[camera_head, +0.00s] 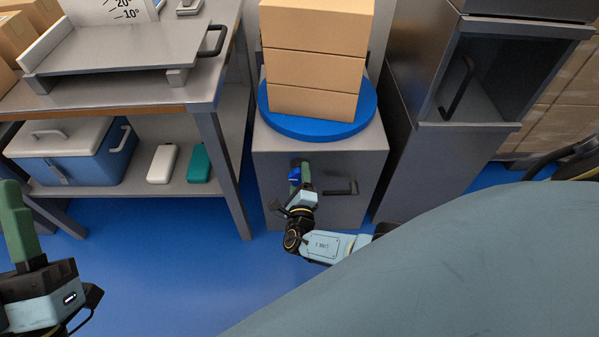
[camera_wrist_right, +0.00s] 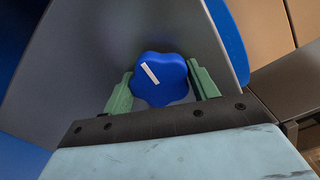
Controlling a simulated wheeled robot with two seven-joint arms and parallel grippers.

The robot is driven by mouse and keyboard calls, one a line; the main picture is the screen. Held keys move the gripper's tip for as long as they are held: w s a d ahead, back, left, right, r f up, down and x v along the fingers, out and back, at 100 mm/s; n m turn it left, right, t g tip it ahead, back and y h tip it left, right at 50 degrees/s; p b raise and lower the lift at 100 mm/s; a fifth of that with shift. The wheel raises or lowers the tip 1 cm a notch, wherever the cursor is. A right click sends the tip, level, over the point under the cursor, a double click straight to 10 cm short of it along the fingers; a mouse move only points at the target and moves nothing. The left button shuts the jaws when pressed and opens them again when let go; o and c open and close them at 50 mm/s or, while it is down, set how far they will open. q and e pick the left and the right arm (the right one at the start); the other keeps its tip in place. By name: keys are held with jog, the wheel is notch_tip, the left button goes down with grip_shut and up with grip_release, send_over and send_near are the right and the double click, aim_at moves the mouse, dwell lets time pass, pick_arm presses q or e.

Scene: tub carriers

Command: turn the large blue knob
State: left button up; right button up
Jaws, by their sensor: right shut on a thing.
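The large blue knob (camera_wrist_right: 160,80) is lobed, with a white pointer mark slanting to the upper left in the right wrist view. It sits on the front of a grey cabinet (camera_head: 270,160) and shows small and partly covered in the head view (camera_head: 294,175). My right gripper (camera_wrist_right: 161,88) is shut on the knob, with one green finger touching each side. My left gripper (camera_head: 15,225) is at the lower left of the head view, far from the knob; its green finger points up, and its opening is unclear.
A black handle (camera_head: 342,188) is just right of the knob on the cabinet. A blue round turntable (camera_head: 318,127) on top bears stacked cartons (camera_head: 312,65). A workbench (camera_head: 200,95) stands left, a grey locker (camera_head: 425,160) right. Blue floor in front is clear.

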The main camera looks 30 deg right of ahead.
pick_arm(q)
jog(key=shift+w+f, duration=0.15)
pick_arm(e)
jog(key=shift+s+n, duration=0.1)
jog(key=shift+n, duration=0.5)
jog(key=o, duration=1)
jog(key=shift+s+a, duration=0.1)
jog(key=shift+s, duration=0.05)
jog(key=p+v, duration=0.2)
jog(key=v, duration=0.3)
pick_arm(q)
notch_tip(320, 180, down, 11)
jog(key=w+a+g+y+p, duration=0.1)
jog(key=w+g+y+p, duration=0.1)
jog(key=g, duration=0.6)
jog(key=shift+w+g+y, duration=0.2)
jog(key=shift+g+y, duration=0.2)
jog(key=shift+y, duration=0.1)
pick_arm(e)
send_near(299, 180)
jog(key=v, duration=0.3)
jog(key=shift+f, duration=0.1)
